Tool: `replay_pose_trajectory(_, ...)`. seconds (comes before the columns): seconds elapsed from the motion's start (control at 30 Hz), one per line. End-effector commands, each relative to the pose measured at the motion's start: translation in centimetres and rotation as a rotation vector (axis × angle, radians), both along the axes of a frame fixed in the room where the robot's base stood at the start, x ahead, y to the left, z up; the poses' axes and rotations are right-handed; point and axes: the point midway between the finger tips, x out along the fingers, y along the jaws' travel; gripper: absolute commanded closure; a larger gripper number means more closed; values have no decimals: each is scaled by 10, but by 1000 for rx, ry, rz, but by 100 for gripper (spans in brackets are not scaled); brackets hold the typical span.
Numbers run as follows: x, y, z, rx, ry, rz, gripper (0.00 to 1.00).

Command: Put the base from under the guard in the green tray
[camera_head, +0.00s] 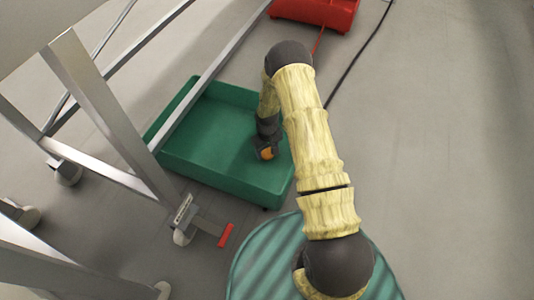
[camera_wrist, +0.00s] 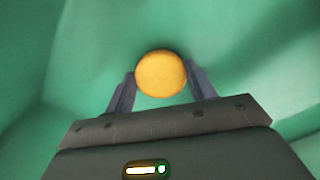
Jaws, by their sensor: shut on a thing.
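A round yellow-orange piece (camera_wrist: 161,74), which I take to be the base, is between the two fingers of my gripper (camera_wrist: 160,88) in the wrist view. The fingers are shut on it from both sides. In the head view the orange piece (camera_head: 267,153) shows at the end of my arm, over the green tray (camera_head: 190,165). The tray stands on the floor and its visible inside looks empty. Green surface fills the wrist view behind the piece. I cannot tell whether the piece touches the tray floor. No guard can be made out.
A metal frame (camera_head: 110,115) on casters stands at the left, one bar crossing over the tray's left side. A red lever (camera_head: 226,235) sticks out by a caster. A red container (camera_head: 315,12) and a black cable (camera_head: 357,55) are at the back. The floor at right is clear.

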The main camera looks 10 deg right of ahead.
Motion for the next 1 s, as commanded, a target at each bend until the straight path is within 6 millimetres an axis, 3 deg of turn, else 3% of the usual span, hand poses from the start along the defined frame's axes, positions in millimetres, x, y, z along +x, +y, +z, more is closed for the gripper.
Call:
replay_pose_trajectory(0.03, 0, 0, -7, 0, 0, 0, 55)
replay_pose_trajectory(0.43, 0, 0, -9, 0, 1, -1, 55)
replay_pose_trajectory(0.47, 0, 0, -9, 0, 0, -1, 41)
replay_pose_trajectory(0.57, 0, 0, -8, 0, 0, -1, 23)
replay_pose_trajectory(0.87, 0, 0, -7, 0, 0, -1, 23)
replay_pose_trajectory(1.0, 0, 0, 2, 0, -1, -1, 23)
